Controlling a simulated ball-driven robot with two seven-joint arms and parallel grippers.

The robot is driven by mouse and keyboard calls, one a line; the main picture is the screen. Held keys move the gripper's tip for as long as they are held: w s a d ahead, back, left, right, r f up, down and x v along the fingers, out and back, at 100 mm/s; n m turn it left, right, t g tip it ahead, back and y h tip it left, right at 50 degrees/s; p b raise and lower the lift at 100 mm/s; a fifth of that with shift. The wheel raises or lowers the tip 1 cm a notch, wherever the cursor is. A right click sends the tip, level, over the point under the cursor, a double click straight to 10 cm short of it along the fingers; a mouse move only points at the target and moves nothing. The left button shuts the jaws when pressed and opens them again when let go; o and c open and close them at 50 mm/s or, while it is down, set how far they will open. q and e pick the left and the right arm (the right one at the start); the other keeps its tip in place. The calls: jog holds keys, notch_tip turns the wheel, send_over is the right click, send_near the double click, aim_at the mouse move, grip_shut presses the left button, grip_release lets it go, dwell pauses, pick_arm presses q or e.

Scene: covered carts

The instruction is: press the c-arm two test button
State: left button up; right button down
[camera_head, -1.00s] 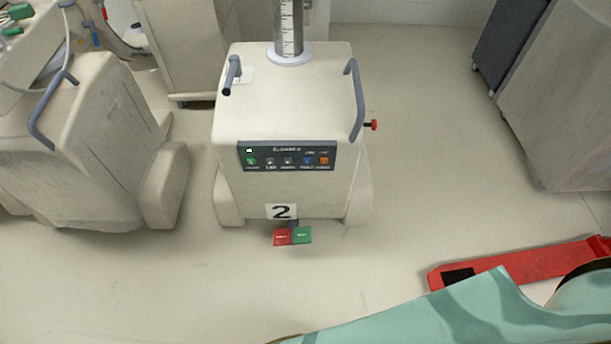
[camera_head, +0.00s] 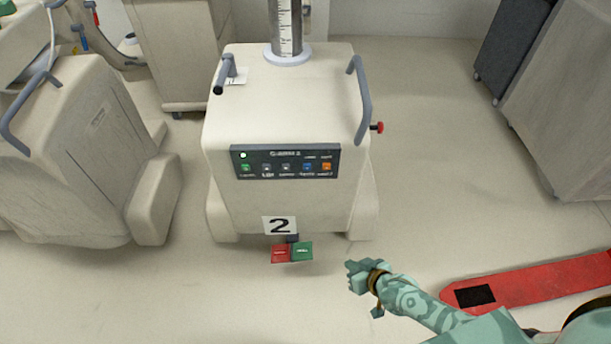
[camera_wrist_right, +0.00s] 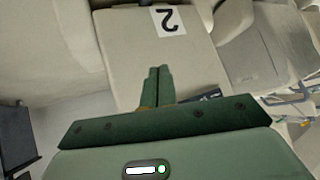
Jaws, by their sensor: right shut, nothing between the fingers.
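The cart marked 2 (camera_head: 285,105) stands at the centre of the head view. Its front panel (camera_head: 285,161) has a row of small coloured buttons, green at left, blue and orange at right, and a lit indicator. Their labels are too small to read surely. The number plate (camera_head: 279,225) is below, and shows upside down in the right wrist view (camera_wrist_right: 168,20). My right gripper (camera_head: 356,276) is shut and empty, in front of the cart at its lower right, apart from the panel. Its closed fingers (camera_wrist_right: 159,84) point toward the cart's front. My left gripper is out of view.
Red (camera_head: 281,254) and green (camera_head: 302,251) pedals stick out below the number plate. A red knob (camera_head: 377,127) is on the cart's right side. Another covered cart (camera_head: 75,150) stands at left, a tall covered unit (camera_head: 565,100) at right.

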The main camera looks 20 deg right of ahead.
aim_at(307, 166)
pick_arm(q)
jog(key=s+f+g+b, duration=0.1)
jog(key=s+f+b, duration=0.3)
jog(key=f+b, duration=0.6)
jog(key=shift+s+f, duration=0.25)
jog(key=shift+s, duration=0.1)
pick_arm(e)
jog(key=w+a+r+m+t+y, duration=0.1)
jog(key=w+a+r+t+y, duration=0.1)
jog(key=w+r, duration=0.3)
jog(key=w+a+r+m+t+y, duration=0.1)
jog(key=w+a+r+t+y, duration=0.2)
jog(key=w, duration=0.8)
notch_tip(307, 166, up, 4)
jog(key=shift+w+a+f+m, duration=0.25)
jog(key=shift+a+m, duration=0.15)
jog(key=shift+a, duration=0.6)
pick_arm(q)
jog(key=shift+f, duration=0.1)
pick_arm(e)
jog(key=shift+w, duration=0.1)
